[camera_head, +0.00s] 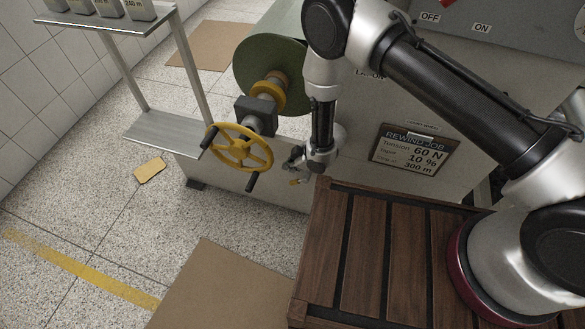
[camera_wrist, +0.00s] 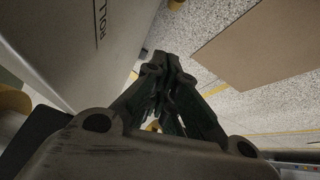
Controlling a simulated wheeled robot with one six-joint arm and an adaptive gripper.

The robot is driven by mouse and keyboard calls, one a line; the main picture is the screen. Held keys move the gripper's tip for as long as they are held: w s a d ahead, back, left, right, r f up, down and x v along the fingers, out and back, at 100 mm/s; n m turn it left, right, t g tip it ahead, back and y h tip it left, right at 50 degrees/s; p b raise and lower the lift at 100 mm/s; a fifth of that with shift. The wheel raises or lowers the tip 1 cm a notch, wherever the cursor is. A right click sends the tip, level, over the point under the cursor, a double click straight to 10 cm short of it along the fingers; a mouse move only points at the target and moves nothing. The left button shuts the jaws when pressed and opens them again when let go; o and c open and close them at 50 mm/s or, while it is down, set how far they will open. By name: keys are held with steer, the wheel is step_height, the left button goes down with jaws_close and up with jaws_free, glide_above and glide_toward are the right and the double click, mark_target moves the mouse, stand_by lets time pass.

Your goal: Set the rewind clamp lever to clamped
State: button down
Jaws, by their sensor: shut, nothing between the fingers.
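A yellow handwheel (camera_head: 240,148) stands upright in front of a grey block (camera_head: 256,116) on the rewind shaft. One black handle (camera_head: 210,137) shows at its upper left and another black handle (camera_head: 251,183) at its lower side. I cannot tell which part is the clamp lever, or its setting. My gripper (camera_head: 294,172) is to the right of the wheel, apart from it, low beside the machine's front. Its fingers are closed together and empty in the wrist view (camera_wrist: 163,62). A small yellow piece (camera_head: 296,182) shows at the gripper; what it belongs to is unclear.
A green-faced roll (camera_head: 270,68) with a yellow collar sits behind the wheel. The machine's panel carries a job sign (camera_head: 414,150). A metal shelf stand (camera_head: 165,132) is at left. A slatted wooden platform (camera_head: 365,250) and a brown sheet (camera_head: 225,290) lie in front.

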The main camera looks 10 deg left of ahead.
steer(key=shift+w+a+f, duration=0.2)
steer(key=shift+f, duration=1.35)
steer(key=shift+w+a+f, duration=0.15)
steer(key=shift+w+f, duration=0.05)
steer(key=shift+f, duration=1.4)
steer(key=shift+w+a+f, duration=0.2)
steer(key=shift+f, duration=1.35)
